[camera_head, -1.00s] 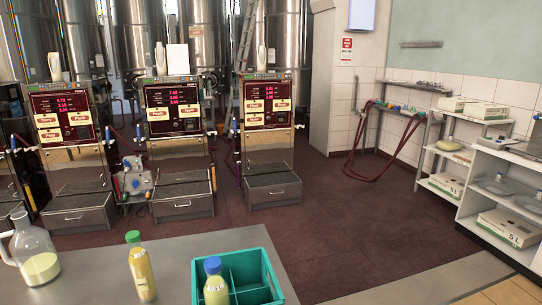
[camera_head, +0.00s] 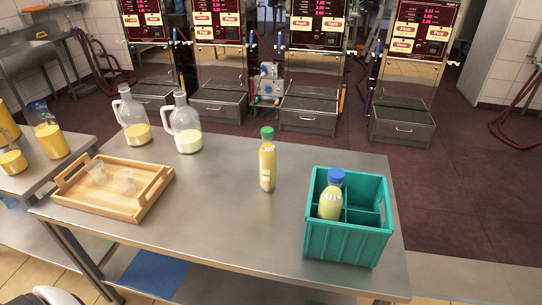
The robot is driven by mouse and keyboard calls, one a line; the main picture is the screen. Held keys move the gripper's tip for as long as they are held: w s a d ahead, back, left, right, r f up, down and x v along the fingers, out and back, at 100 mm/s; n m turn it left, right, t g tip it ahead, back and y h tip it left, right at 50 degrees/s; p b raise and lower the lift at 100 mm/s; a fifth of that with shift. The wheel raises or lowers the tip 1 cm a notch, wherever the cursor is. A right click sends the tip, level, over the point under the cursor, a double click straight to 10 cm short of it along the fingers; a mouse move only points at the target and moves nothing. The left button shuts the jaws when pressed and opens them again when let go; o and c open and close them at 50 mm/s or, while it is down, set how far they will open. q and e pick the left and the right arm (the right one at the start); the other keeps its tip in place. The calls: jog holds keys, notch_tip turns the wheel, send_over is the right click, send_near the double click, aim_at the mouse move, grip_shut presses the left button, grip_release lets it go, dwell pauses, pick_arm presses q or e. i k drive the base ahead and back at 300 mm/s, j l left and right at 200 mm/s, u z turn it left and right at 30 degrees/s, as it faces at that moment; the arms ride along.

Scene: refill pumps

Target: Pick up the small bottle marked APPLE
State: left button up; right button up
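A small bottle with a green cap (camera_head: 267,163) stands upright on the steel table (camera_head: 220,225), near its middle. It holds yellow liquid and has small dark lettering that I cannot read. Another small bottle with a blue cap (camera_head: 331,197) stands in a left compartment of the teal crate (camera_head: 345,243); its lettering is also too small to read. I cannot tell which bottle is marked APPLE.
A wooden tray (camera_head: 112,205) with two clear cups is on the table's left. Two glass jugs (camera_head: 134,127) (camera_head: 186,134) stand behind it. A side table (camera_head: 75,148) at left holds yellow-filled vessels. Pump machines (camera_head: 220,70) stand behind.

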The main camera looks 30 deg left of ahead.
aim_at(266, 152)
jog(key=j+u, duration=0.1)
jog(key=j, duration=0.7)
jog(key=i+j, duration=0.15)
jog(key=j, duration=0.7)
jog(key=u, duration=0.05)
